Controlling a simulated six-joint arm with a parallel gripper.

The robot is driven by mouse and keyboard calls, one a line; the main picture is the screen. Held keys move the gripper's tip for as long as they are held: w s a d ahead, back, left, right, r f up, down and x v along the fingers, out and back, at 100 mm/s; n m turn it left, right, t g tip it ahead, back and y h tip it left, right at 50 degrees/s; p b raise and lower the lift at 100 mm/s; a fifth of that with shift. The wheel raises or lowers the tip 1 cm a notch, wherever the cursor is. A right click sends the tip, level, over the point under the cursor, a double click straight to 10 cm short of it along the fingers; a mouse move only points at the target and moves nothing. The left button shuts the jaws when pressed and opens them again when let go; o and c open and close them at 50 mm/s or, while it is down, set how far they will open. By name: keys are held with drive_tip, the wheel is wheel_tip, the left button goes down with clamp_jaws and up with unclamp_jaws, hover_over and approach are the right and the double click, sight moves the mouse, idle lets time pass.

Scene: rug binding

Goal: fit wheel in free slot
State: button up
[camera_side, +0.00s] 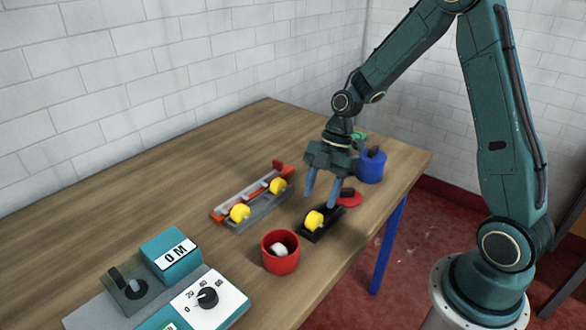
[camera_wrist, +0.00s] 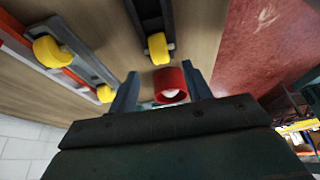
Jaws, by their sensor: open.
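One yellow wheel (camera_side: 314,220) sits at the near end of a black holder (camera_side: 325,229) on the table; it also shows in the wrist view (camera_wrist: 158,48). A grey and orange rack (camera_side: 262,207) lies to the left, carrying two yellow wheels, a near one (camera_side: 240,213) and a far one (camera_side: 277,186). I cannot make out a free slot on it. My gripper (camera_side: 319,200) points down above the black holder, fingers apart, with nothing visible between them. In the wrist view its fingertips (camera_wrist: 160,70) appear on either side of the line to the loose wheel.
A red cup (camera_side: 280,260) holding something white stands close to the holder. A red disc with a dark knob (camera_side: 349,199) and a blue pot (camera_side: 371,168) stand on the far side. A control box (camera_side: 207,299) is at front left. The left tabletop is clear.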

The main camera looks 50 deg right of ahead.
sight(315, 214)
drive_tip(key=shift+x, duration=2.4)
drive_tip(key=c, duration=1.1)
